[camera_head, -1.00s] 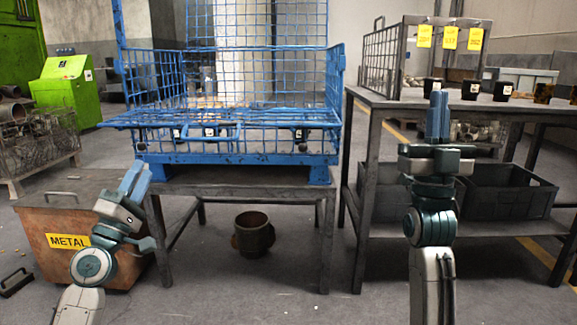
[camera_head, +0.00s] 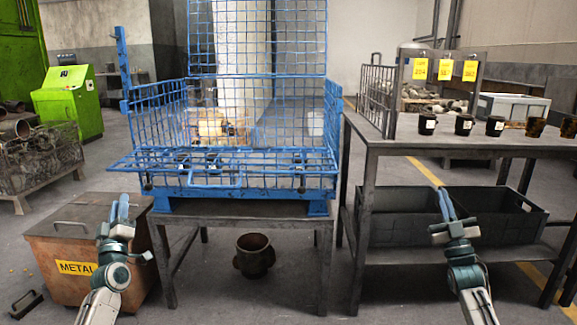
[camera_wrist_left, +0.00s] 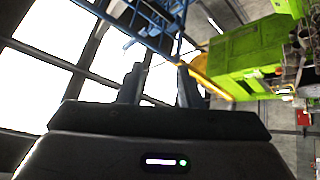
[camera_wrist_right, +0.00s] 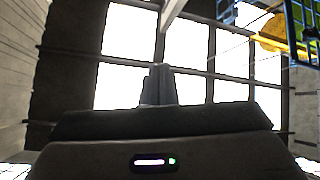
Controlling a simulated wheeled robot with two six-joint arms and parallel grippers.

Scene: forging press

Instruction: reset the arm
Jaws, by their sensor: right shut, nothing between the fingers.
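My left gripper (camera_head: 120,208) is raised in front of the metal box at the left. Its two fingers stand apart and empty, as the left wrist view (camera_wrist_left: 160,85) shows. My right gripper (camera_head: 447,205) is in front of the dark bins under the right table. Its fingers are together with nothing between them, as the right wrist view (camera_wrist_right: 157,85) shows. Both arms come up from the bottom of the head view, and both grippers point upward. Neither gripper appears to touch anything.
A blue wire crate (camera_head: 262,187) stands on a low table in the middle. The right table (camera_head: 400,149) bears several dark cups (camera_head: 464,125); black bins (camera_head: 397,216) are on its shelf. A metal box (camera_head: 84,236) and a green machine (camera_head: 70,102) are at left. A brown pot (camera_head: 253,257) stands beneath the middle table.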

